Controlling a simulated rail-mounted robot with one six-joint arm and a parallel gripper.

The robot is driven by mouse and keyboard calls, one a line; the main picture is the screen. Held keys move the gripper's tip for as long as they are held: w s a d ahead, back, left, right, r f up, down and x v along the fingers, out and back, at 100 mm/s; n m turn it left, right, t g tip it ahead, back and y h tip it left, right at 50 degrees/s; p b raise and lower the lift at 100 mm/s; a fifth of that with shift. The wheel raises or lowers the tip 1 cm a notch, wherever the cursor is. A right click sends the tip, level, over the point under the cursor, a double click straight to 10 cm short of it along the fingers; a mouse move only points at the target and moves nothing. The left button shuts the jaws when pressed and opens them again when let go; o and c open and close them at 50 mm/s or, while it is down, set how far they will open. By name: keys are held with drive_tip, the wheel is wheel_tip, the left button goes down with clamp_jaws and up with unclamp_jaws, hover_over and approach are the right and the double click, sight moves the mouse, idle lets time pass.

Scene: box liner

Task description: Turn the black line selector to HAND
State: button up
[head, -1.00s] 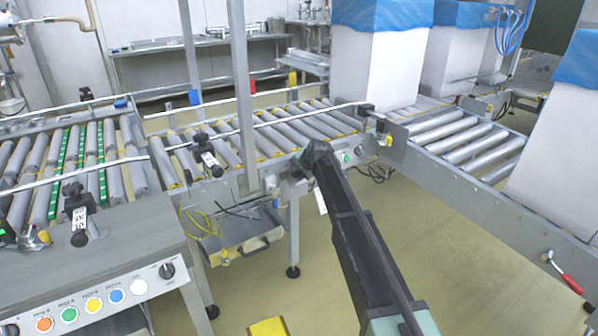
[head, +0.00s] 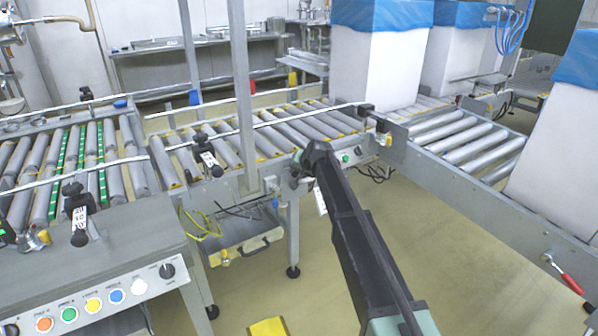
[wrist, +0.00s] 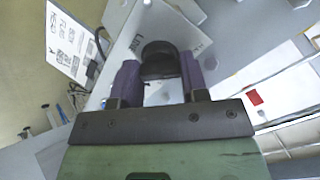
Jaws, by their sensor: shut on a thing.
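The black selector knob (wrist: 160,58) sits on a light grey panel in the wrist view. The two purple fingers of my gripper (wrist: 160,75) stand on either side of it and are shut on it. The position the knob points to cannot be read. In the head view my gripper (head: 300,172) is at the side of the middle roller conveyor, and my dark wrist hides the knob there.
A white printed tag (wrist: 70,42) hangs beside the panel. A green button (head: 345,158) is right of my wrist on the conveyor side. A front panel (head: 100,303) has several coloured buttons and another black knob (head: 167,271). Open floor (head: 400,235) lies right of my arm.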

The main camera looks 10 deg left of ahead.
drive_tip(key=o, duration=0.6)
drive_tip(key=shift+o, duration=0.2)
drive_tip(key=p+v, duration=0.8)
drive_tip(key=v, duration=0.2)
drive_tip(key=shift+s+d+r, duration=0.2)
drive_tip(key=shift+s+r, duration=0.05)
drive_tip(key=s+d+f+g+h, duration=0.15)
drive_tip(key=s+d, duration=0.55)
drive_tip(key=s, duration=0.7)
drive_tip(key=s+d+f+n+g+h, duration=0.1)
drive_tip(key=s+d+g+h, duration=0.15)
drive_tip(key=s+d, duration=0.8)
drive_tip(key=s+d+f+g+h, duration=0.1)
drive_tip(key=s+d+f+g, duration=0.2)
drive_tip(key=s, duration=1.5)
wheel_tip(320, 180, up, 27)
drive_tip(key=w+d+p, duration=0.1)
drive_tip(key=p, duration=2.4)
drive_tip(key=shift+d+t+p, duration=0.3)
drive_tip(key=shift+p, duration=0.05)
